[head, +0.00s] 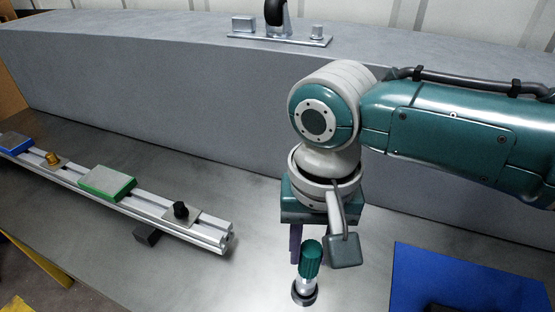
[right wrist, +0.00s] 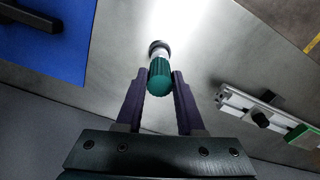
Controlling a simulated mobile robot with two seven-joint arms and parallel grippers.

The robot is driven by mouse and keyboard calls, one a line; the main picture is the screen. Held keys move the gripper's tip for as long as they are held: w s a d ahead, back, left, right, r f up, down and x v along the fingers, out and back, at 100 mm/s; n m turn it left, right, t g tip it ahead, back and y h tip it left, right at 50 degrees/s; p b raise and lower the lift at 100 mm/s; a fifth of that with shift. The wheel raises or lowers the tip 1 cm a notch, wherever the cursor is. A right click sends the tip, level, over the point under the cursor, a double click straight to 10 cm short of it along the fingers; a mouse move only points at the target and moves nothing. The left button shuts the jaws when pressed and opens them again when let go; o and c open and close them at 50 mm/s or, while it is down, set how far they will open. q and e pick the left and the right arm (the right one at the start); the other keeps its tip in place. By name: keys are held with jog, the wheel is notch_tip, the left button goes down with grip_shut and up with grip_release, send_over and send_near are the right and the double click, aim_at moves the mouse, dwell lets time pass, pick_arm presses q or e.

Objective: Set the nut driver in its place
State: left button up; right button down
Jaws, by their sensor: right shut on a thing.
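The nut driver has a ribbed teal handle (head: 311,262), a silver lower part and a dark round end. It is upright or nearly so, handle up, above the grey table; I cannot tell whether its lower end touches the table. My right gripper (right wrist: 160,75) is shut on the handle, with a dark purple finger on each side in the right wrist view. In the head view one finger shows behind the driver, and part of the gripper is hidden by my own wrist. My left gripper is not in view.
A silver rail (head: 143,213) with blue and green blocks, a brass piece and a black knob lies at left. A blue mat (head: 430,270) with a dark object lies at right. A grey raised wall (head: 150,90) runs behind. The table between rail and driver is clear.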

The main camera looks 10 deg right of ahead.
jog(key=shift+f+b, duration=0.7)
jog(key=shift+f, duration=0.6)
jog(key=shift+c, duration=2.2)
grip_release()
jog(key=shift+r, duration=0.1)
notch_tip(320, 180, up, 10)
jog(key=shift+f+p, duration=0.1)
jog(key=shift+p, duration=0.95)
